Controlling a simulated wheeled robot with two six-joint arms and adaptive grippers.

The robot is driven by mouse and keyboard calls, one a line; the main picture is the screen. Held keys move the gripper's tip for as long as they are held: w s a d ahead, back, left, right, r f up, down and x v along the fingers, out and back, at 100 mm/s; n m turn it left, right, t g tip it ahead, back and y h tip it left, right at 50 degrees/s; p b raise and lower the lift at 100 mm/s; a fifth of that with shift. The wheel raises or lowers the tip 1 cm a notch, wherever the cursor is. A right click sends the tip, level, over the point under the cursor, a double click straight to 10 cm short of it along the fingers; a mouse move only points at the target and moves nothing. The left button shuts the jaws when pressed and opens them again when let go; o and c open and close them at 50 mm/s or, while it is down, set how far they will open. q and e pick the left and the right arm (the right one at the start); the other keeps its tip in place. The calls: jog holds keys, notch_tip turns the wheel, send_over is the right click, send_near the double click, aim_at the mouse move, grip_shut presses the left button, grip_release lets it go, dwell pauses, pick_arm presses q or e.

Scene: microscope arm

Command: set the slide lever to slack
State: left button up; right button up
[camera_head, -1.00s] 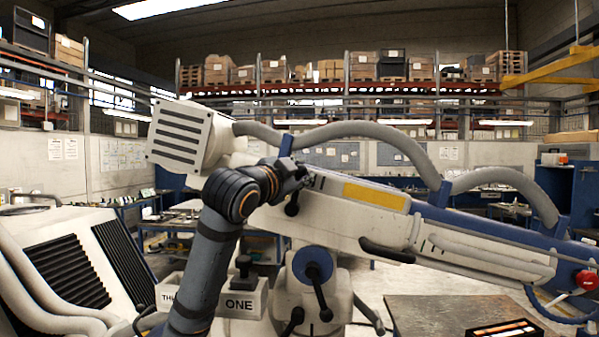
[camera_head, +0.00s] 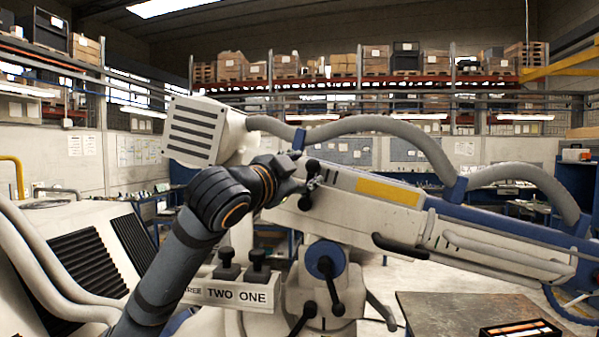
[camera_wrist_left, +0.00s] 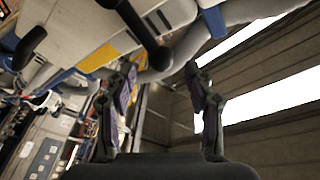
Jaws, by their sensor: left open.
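The microscope arm (camera_head: 385,205) is a long white and blue boom with a yellow stripe, ending in a slotted white head at the left. A black-knobbed lever (camera_head: 312,166) stands at its side, with another black knob (camera_head: 304,203) just below; no label shows which is the slide lever. My left gripper (camera_head: 300,184) is at these knobs, partly hidden by my wrist. In the left wrist view its fingers (camera_wrist_left: 162,78) are spread. A black lever (camera_wrist_left: 143,30) reaches down to just above the gap between the fingertips; I cannot tell whether it touches. My right gripper is not in view.
A white box marked TWO and ONE (camera_head: 228,292) with black knobs stands below my left arm. A black lever (camera_head: 328,285) hangs from the blue hub. Grey hoses arch above the boom. A table (camera_head: 445,315) with a small tray (camera_head: 520,330) is at the lower right.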

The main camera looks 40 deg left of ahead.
pick_arm(q)
jog(key=shift+s, duration=0.7)
jog(key=shift+s+d+f, duration=0.15)
jog(key=shift+s+d, duration=0.05)
jog(key=shift+d, duration=0.1)
